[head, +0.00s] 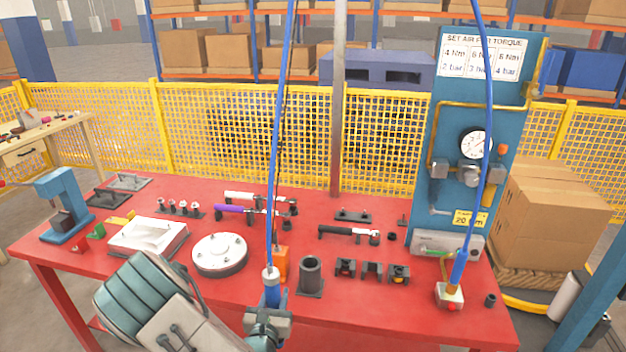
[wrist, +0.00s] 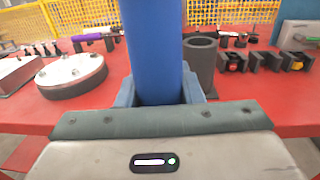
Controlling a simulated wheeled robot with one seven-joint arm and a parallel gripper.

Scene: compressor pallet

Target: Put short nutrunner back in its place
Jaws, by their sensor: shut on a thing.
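My gripper (head: 268,313) is at the table's front edge, shut around a blue upright cylindrical tool (head: 271,292), which I take to be the short nutrunner. A blue air hose (head: 275,150) rises from its top. In the wrist view the tool's blue body (wrist: 155,55) stands between my gripper's fingers (wrist: 160,95); its lower end is hidden. An open dark upright tube on a square base (head: 311,275) stands just right of and beyond the tool, apart from it. It also shows in the wrist view (wrist: 201,65) and looks empty.
Another blue hosed tool (head: 458,270) stands in a block at the right. Dark cradles (head: 372,271) stand right of the tube. A round flanged plate (head: 220,254) lies left. An orange piece (head: 281,262) shows behind the held tool. The red table's (head: 400,318) front right is clear.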

